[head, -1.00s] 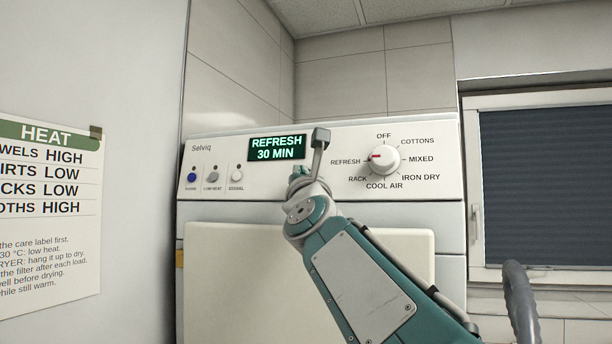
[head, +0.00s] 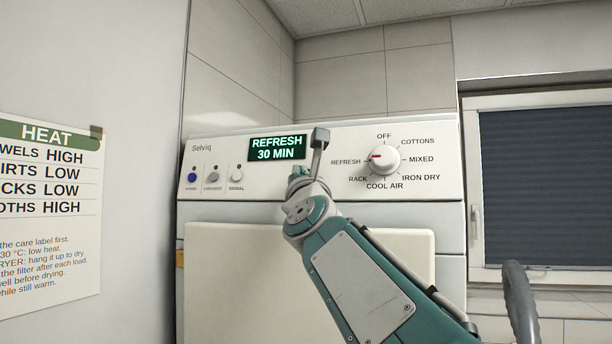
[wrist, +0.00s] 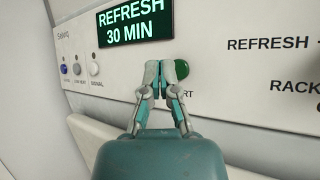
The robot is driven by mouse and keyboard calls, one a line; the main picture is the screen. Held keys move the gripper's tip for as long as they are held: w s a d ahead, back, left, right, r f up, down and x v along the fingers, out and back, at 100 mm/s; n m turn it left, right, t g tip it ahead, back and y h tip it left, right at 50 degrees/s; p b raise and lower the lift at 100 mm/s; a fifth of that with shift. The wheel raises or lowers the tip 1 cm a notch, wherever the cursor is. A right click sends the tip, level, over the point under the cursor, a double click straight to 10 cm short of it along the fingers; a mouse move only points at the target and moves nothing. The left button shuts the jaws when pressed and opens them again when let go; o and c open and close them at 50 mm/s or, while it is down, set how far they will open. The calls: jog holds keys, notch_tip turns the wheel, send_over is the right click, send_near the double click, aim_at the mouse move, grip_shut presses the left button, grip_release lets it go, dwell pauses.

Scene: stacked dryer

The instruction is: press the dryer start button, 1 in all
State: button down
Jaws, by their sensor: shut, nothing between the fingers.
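The green start button (wrist: 181,70) shows in the wrist view on the white dryer panel, just right of my fingertips. Its left part is covered by a finger, and only the end of the label below it, "RT", can be read. My gripper (wrist: 158,66) is shut and empty, its tips at or close to the panel beside the button. I cannot tell whether they touch it. In the head view my gripper (head: 299,173) is small and partly hidden by my own arm, below the display. The button is hidden there.
The display (head: 277,148) reads "REFRESH 30 MIN". The program dial (head: 385,159) is to the right, its red mark towards REFRESH. Small buttons (head: 214,177) sit at the panel's left. A heat chart (head: 48,210) hangs on the left wall.

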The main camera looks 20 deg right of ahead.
jog(key=shift+w+d, duration=0.1)
dwell(0.3)
jog(key=shift+w+d, duration=0.2)
jog(key=shift+w+d+f, duration=0.1)
jog(key=shift+w+d, duration=0.1)
jog(key=shift+w, duration=0.1)
dwell(0.8)
jog(key=shift+s+a, duration=0.45)
jog(key=shift+s, duration=0.2)
